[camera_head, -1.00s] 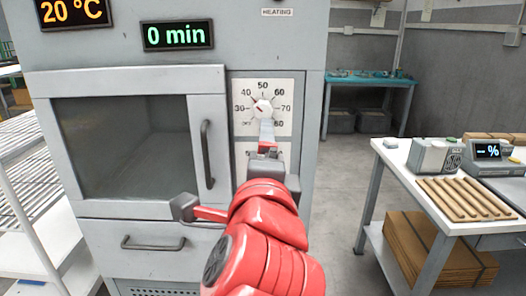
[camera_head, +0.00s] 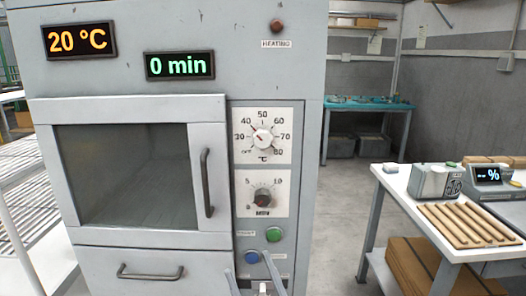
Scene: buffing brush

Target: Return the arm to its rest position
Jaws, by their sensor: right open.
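My right gripper (camera_head: 254,274) shows at the bottom edge, in front of the lower part of the grey oven's control panel. Its two grey fingers stand apart with nothing between them. The rest of that arm is below the picture. My left gripper is not in view. The oven's temperature dial (camera_head: 262,138) is uncovered, its mark toward the upper left near 40. The timer knob (camera_head: 263,198) is below it.
The oven door (camera_head: 140,177) with its handle (camera_head: 206,183) is shut, and so is the drawer below (camera_head: 150,262). Displays read 20 °C (camera_head: 79,39) and 0 min (camera_head: 180,65). A white table (camera_head: 400,180) with wooden sticks (camera_head: 468,224) stands right; the floor between is clear.

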